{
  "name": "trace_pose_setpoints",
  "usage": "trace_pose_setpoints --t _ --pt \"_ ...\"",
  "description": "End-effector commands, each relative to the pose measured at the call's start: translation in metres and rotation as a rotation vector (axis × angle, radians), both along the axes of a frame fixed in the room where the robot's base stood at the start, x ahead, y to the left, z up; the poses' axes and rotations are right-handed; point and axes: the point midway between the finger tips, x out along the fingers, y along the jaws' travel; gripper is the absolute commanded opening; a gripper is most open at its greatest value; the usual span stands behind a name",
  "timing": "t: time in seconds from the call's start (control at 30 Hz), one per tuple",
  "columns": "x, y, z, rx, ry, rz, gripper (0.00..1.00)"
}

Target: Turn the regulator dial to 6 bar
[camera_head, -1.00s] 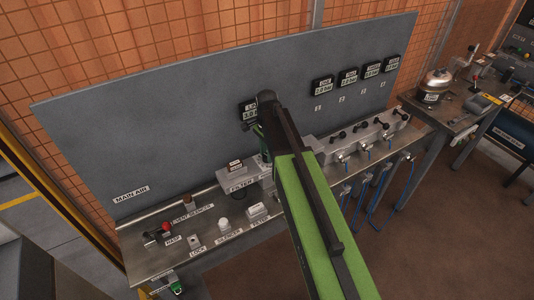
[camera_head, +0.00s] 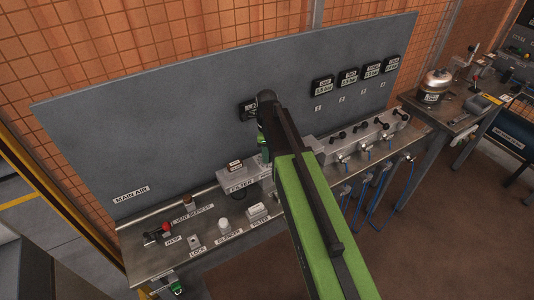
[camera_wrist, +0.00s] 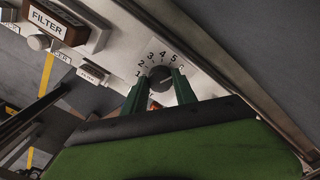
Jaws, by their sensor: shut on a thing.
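The regulator dial (camera_wrist: 159,72) is a dark round knob on a pale plate in the wrist view. Printed numbers 1 to 5 arc around its far side, and the mark after 5 is partly covered by the right finger. My gripper (camera_wrist: 160,81) has its green fingers on either side of the knob and is shut on it. A faint pale mark shows on the knob, but its exact reading is too small to tell. In the head view my arm hides the dial and most of the gripper (camera_head: 264,148).
A filter block (camera_head: 238,181) stands just left of my gripper, and its label shows in the wrist view (camera_wrist: 47,20). A tall grey panel (camera_head: 180,110) with gauges stands behind. A valve manifold (camera_head: 365,140) lies to the right. Small parts sit on the bench front.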

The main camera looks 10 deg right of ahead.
Motion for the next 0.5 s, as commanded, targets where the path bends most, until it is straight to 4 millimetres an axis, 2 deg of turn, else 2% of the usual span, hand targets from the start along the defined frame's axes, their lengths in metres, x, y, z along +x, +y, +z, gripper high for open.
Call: trace_pose_setpoints --t 0.5 --pt "-0.0004 0.0008 -0.0002 0.002 0.001 -0.075 0.00"
